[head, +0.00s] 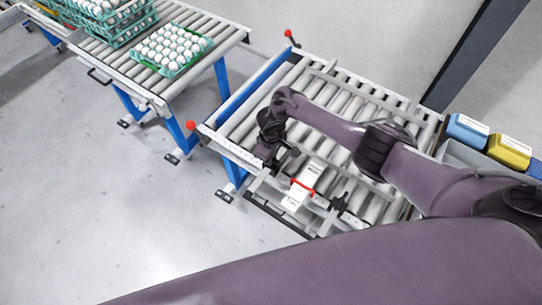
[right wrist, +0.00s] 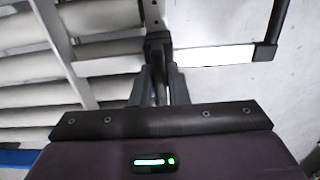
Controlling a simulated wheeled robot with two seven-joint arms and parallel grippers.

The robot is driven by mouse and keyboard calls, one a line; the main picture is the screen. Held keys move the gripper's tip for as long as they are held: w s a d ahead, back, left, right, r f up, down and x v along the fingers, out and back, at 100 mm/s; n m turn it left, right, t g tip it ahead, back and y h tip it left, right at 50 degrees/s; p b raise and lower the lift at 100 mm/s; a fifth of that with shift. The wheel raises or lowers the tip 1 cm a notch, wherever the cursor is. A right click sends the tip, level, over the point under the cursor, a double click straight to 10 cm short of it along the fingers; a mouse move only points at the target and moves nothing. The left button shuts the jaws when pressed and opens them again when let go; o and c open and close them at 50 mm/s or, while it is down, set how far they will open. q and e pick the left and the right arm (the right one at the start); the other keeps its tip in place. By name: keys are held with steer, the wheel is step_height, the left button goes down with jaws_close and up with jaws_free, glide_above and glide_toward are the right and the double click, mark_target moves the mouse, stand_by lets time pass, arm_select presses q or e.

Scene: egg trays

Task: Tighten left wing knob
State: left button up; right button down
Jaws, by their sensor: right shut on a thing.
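My right gripper (head: 270,154) is at the front left of the near roller conveyor (head: 262,112), at its side rail. In the right wrist view its two fingers (right wrist: 158,72) are shut on the dark left wing knob (right wrist: 157,40), which sits on a metal rail part. The fingers hide most of the knob. A second black wing knob (head: 340,204) sits farther right on the same rail, apart from my gripper. My left gripper is not in view.
A white labelled box piece with a red band (head: 303,187) stands on the rail between the knobs. Another conveyor (head: 220,40) at the upper left bears egg trays (head: 187,70). Blue and yellow boxes (head: 509,151) stand at the right. The floor at left is clear.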

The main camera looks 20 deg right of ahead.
steer(key=shift+w, duration=0.1)
steer(key=c, duration=1.4)
jaws_free()
steer(key=shift+r, duration=0.35)
step_height(320, 180, up, 7)
steer(key=shift+r, duration=0.1)
